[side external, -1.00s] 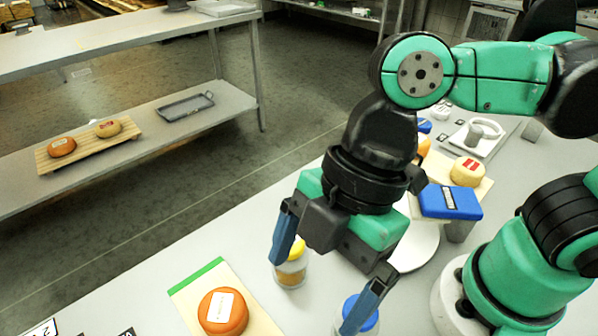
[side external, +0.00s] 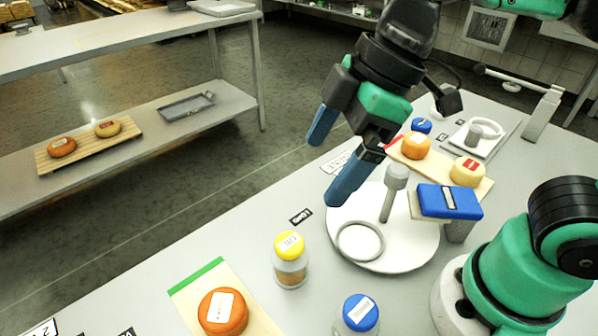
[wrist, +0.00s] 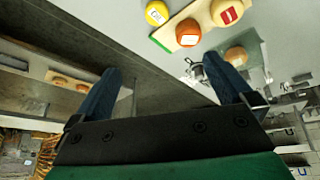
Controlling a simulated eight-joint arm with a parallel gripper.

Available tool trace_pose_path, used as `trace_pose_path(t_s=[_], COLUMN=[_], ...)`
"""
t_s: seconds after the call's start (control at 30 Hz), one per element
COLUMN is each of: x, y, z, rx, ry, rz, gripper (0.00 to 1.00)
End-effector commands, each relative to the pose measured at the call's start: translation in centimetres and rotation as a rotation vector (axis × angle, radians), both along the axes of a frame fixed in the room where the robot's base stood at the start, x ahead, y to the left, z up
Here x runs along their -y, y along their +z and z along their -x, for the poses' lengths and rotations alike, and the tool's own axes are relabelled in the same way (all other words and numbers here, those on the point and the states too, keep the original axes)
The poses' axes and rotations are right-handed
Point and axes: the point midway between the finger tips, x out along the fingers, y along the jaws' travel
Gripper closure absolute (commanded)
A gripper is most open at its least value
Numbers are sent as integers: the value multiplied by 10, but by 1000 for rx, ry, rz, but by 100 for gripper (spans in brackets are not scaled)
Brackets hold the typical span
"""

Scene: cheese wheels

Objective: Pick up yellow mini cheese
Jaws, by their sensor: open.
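A small yellow round with a white label, which looks like the yellow mini cheese (side external: 289,244), sits on top of a clear jar (side external: 291,273) near the front middle of the table. A yellow round that seems to be the same one shows at the top of the wrist view (wrist: 157,12). My gripper (side external: 324,173) is open and empty, raised above the table and farther back than the jar. Its two blue fingers are spread apart in the wrist view (wrist: 162,64), with nothing between them.
An orange cheese (side external: 223,312) lies on a green-edged board at front left. A blue-topped jar (side external: 358,315) stands at the front. A white round plate (side external: 405,258) with a post and ring, a blue block (side external: 449,201) and a pale cheese (side external: 467,171) stand to the right.

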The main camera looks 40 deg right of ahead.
Motion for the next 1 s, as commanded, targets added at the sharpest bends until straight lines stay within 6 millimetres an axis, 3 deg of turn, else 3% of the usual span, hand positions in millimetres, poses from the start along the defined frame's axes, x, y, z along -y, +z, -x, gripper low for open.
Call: trace_pose_path(t_s=[0.03, 0.1, 0.2, 0.37, 0.8, 0.87, 1.0], x=[22, 52, 89, 117, 115, 106, 56], y=[-16, -34, -52, -65, -66, -67, -77], z=[-19, -37, -51, -56, -57, -58, -57], rx=[24, 62, 117, 166, 163, 151, 83], ry=[-205, -466, -761, -981, -974, -916, -564], rz=[-11, -39, -84, -133, -133, -122, -53], gripper=[0, 0, 0, 0, 0, 0, 0])
